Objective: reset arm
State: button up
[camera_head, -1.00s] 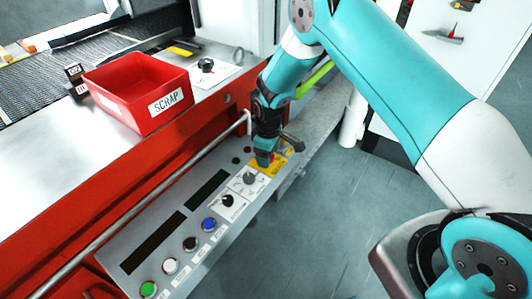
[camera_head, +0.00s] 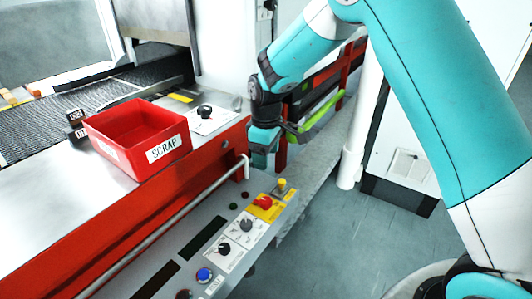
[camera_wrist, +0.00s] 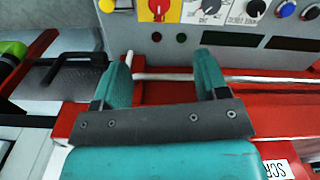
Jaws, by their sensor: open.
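My gripper (camera_head: 262,160) hangs at the end of my teal arm, above the right end of the red machine front, near the end of the metal rail. In the wrist view my gripper (camera_wrist: 165,75) shows two teal fingers spread apart with nothing between them. The rail and part of the red frame show behind the fingers. The control panel (camera_head: 228,225) lies below and in front of the gripper, apart from it, with a red knob (camera_head: 264,202) on a yellow plate; the red knob also shows in the wrist view (camera_wrist: 158,8).
A red SCRAP bin (camera_head: 135,138) stands on the machine top beside the mesh belt (camera_head: 60,115). A metal rail (camera_head: 165,215) runs along the front. Open floor (camera_head: 350,235) lies to the right.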

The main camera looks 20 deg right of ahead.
jog(key=shift+r, duration=0.2)
dwell(0.3)
jog(key=s+a+r+m+y+p, duration=0.1)
jog(key=s+a+r+y+p, duration=0.15)
jog(key=s+r, duration=1.05)
jog(key=s+a+r+y, duration=0.1)
jog(key=s+r, duration=0.1)
jog(key=s, duration=0.7)
jog(key=s+a+r+m, duration=0.1)
jog(key=s+r, duration=0.2)
jog(key=s, duration=0.6)
jog(key=shift+a+m+y, duration=0.3)
jog(key=shift+y, duration=0.05)
